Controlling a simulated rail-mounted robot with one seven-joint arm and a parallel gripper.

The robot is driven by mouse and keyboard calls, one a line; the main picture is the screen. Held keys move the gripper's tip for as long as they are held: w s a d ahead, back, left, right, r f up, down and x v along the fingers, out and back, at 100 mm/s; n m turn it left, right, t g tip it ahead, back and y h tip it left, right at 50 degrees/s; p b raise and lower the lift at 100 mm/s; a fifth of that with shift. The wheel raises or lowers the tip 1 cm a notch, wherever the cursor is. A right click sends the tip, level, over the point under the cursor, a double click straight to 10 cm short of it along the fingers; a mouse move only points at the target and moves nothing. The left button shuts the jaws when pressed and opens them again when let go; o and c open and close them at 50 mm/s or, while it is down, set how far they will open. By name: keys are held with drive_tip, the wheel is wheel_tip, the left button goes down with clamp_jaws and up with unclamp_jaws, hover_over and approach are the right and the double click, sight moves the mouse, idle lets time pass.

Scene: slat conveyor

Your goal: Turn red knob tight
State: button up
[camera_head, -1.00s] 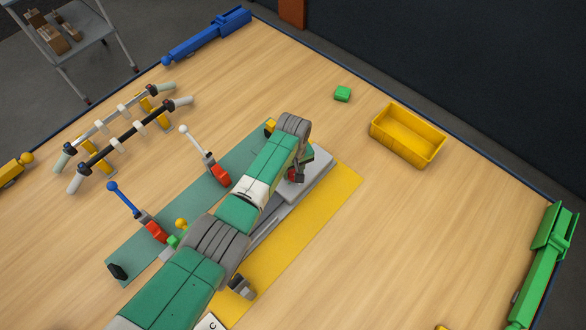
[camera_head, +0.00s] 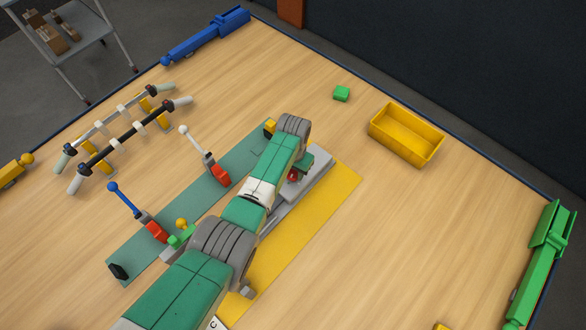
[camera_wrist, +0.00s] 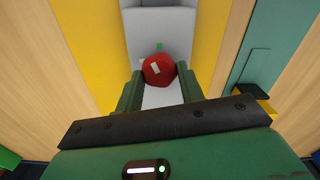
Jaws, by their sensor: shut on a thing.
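The red knob (camera_wrist: 158,70) shows in the wrist view as a round red piece with a white mark, on a light grey block. My gripper (camera_wrist: 159,83) has its two green fingers on either side of the knob and is shut on it. In the head view my arm hides most of this spot, and only a bit of the knob (camera_head: 293,175) shows beside my gripper. The grey block (camera_head: 313,185) lies on the yellow mat (camera_head: 338,198).
Two toggle levers, one with a white tip (camera_head: 184,130) and one with a blue tip (camera_head: 113,187), stand on the green mat (camera_head: 130,257) left of my arm. The table's right side is mostly clear.

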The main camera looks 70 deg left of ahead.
sight(294, 172)
drive_tip(key=shift+m, duration=2.3)
drive_tip(key=o, duration=1)
drive_tip(key=shift+r, duration=0.15)
wheel_tip(294, 172, up, 8)
drive_tip(key=shift+f+p, duration=0.2)
drive_tip(key=shift+p, duration=0.95)
